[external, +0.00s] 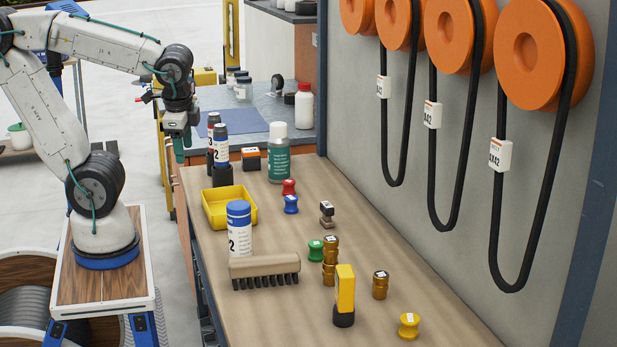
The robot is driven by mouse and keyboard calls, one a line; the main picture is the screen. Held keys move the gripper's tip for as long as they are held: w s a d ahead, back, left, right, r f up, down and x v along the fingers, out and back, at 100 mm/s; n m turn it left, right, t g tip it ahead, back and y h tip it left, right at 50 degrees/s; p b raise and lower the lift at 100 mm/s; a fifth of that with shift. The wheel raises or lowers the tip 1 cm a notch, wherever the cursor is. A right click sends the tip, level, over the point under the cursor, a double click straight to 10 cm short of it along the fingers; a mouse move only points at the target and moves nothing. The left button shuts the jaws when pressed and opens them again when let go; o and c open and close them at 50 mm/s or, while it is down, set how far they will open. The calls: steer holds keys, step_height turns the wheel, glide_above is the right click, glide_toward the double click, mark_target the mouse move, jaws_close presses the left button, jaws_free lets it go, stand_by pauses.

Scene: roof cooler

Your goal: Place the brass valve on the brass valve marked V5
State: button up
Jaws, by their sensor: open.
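Brass valves stand on the wooden workbench (290,215). One brass valve (330,248) with a white label on top sits on another brass valve (330,275), forming an upright stack. A separate brass valve (380,286) stands to the right of the stack, with a small label on its top. The label marks are too small to read, so I cannot tell which valve is V5. My gripper (181,150) is open, pointing down beyond the bench's left edge at the far end, well away from the brass valves. It appears empty.
A green valve (315,250) stands close left of the stack. A yellow-black block (344,295), brush (264,268), white-blue canister (239,228) and yellow tray (230,206) are nearby. A yellow valve (409,326) is at front right. Belts (501,215) hang along the right wall.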

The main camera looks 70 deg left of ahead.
steer(key=shift+s+d+r+n+t+h, duration=0.15)
steer(key=shift+s+n+h, duration=0.3)
steer(key=shift+s+n, duration=0.25)
steer(key=shift+s+d+r+n+t+h, duration=0.1)
steer(key=shift+s+d+r+n+h, duration=0.1)
steer(key=shift+s+n+h, duration=0.45)
steer(key=shift+s+d+r+n+t+h, duration=0.15)
steer(key=shift+s+n+h, duration=0.2)
steer(key=shift+n, duration=0.5)
